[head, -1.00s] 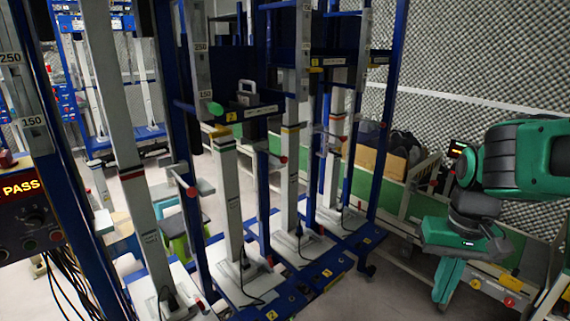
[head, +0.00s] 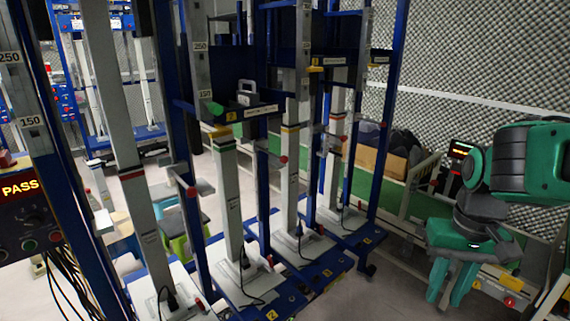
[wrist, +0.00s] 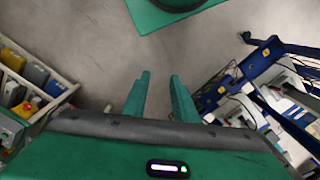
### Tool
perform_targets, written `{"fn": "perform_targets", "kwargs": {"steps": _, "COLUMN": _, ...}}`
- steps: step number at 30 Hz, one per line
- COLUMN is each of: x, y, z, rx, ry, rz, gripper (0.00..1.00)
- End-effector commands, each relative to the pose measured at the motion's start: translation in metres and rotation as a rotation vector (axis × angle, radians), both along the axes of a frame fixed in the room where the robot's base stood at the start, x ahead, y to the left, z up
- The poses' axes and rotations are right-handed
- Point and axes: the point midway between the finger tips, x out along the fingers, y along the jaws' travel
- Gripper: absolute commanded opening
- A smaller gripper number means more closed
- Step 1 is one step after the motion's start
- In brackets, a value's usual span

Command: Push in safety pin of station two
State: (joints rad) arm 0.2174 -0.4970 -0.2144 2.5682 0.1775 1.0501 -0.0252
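Several test stations stand in a row, each with a pale upright post in a blue frame. Red-tipped pins stick out sideways at a near post (head: 191,191), a middle post (head: 283,160) and a farther post (head: 343,138). My gripper (head: 450,289) hangs down at the right, well apart from the stations. In the wrist view my gripper (wrist: 160,90) is open and empty above bare floor.
A control box (head: 30,212) at the left shows "PASS". Blue base rails (head: 335,265) and black cables lie low around the stations. A rack with coloured boxes (wrist: 30,90) is left in the wrist view. Grey floor (head: 390,290) is clear between stations and gripper.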

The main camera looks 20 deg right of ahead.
Motion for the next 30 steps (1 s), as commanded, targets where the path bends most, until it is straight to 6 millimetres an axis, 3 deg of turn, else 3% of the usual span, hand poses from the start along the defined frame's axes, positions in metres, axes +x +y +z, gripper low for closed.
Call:
{"fn": "perform_targets", "kwargs": {"steps": 2, "x": 0.012, "y": 0.001, "z": -0.002, "rx": -0.001, "ry": -0.031, "rz": 0.050, "gripper": 0.40}}
{"fn": "perform_targets", "kwargs": {"steps": 4, "x": 0.037, "y": 0.004, "z": -0.007, "rx": 0.001, "ry": -0.072, "rz": 0.136, "gripper": 0.40}}
{"fn": "perform_targets", "kwargs": {"steps": 8, "x": 0.100, "y": 0.021, "z": -0.021, "rx": 0.021, "ry": -0.203, "rz": 0.358, "gripper": 0.40}}
{"fn": "perform_targets", "kwargs": {"steps": 16, "x": 0.230, "y": 0.090, "z": -0.032, "rx": 0.110, "ry": -0.586, "rz": 0.737, "gripper": 0.40}}
{"fn": "perform_targets", "kwargs": {"steps": 24, "x": 0.330, "y": 0.152, "z": -0.004, "rx": 0.187, "ry": -1.047, "rz": 0.861, "gripper": 0.40}}
{"fn": "perform_targets", "kwargs": {"steps": 30, "x": 0.386, "y": 0.157, "z": 0.031, "rx": 0.186, "ry": -1.368, "rz": 0.760, "gripper": 0.40}}
